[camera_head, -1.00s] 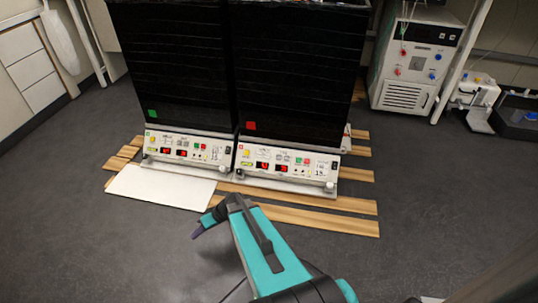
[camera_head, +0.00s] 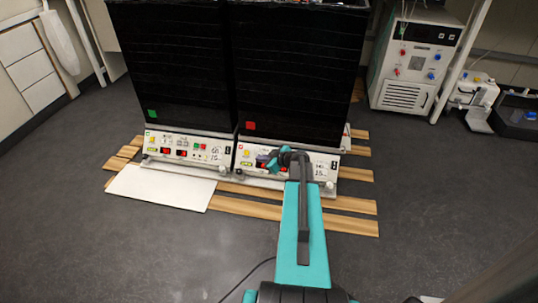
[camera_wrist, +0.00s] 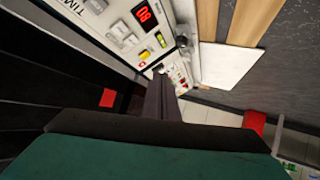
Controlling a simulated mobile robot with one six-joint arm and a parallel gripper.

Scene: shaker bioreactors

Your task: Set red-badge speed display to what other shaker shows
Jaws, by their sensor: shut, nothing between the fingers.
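The red-badge shaker stands on the right, with its red badge (camera_head: 251,126) on the black housing above a white control panel (camera_head: 322,163). My gripper (camera_head: 270,160) is in front of that panel's left part and hides much of it, including its displays. In the wrist view, my gripper's dark fingers (camera_wrist: 162,100) are shut and empty, close to the panel. That view shows a lit red two-digit display (camera_wrist: 143,14), tilted, and "TIM" lettering. The other shaker's panel (camera_head: 187,147), below a green badge (camera_head: 153,113), has two lit red displays (camera_head: 181,153), too small to read.
The shakers stand side by side on wooden slats (camera_head: 330,222). A white board (camera_head: 160,188) lies in front of the left shaker. A white chiller unit (camera_head: 412,60) stands at the back right.

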